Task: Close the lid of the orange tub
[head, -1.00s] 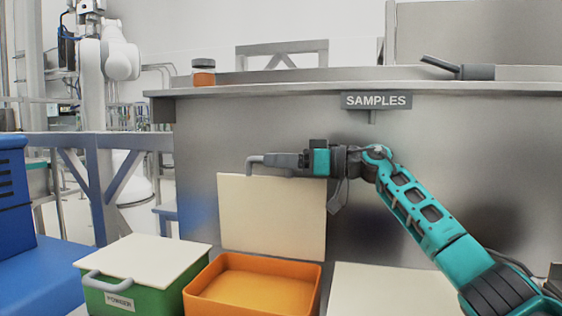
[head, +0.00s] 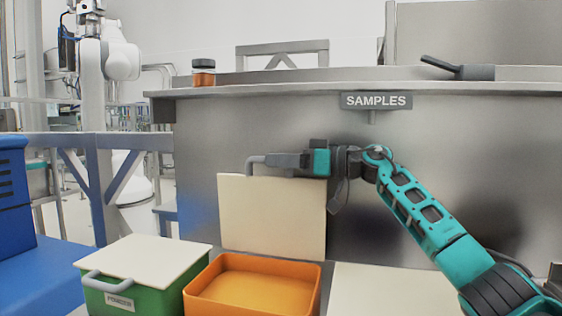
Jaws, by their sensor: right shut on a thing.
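The orange tub (head: 252,297) stands at the bottom middle of the head view, open and with its inside in view. Its cream lid (head: 272,217) stands upright behind it, in front of the metal bench. A grey handle (head: 257,161) shows at the lid's top left edge. My right gripper (head: 280,161) is at the top edge of the lid, pointing left, and is shut on the lid's handle. My left gripper is not in view.
A green tub (head: 133,298) with its cream lid (head: 143,257) down stands to the left. Another cream lid (head: 392,288) lies flat to the right. The bench (head: 440,150) bears a SAMPLES sign (head: 376,101), a jar (head: 203,73) and a grey tool (head: 460,70). Blue equipment (head: 15,200) stands far left.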

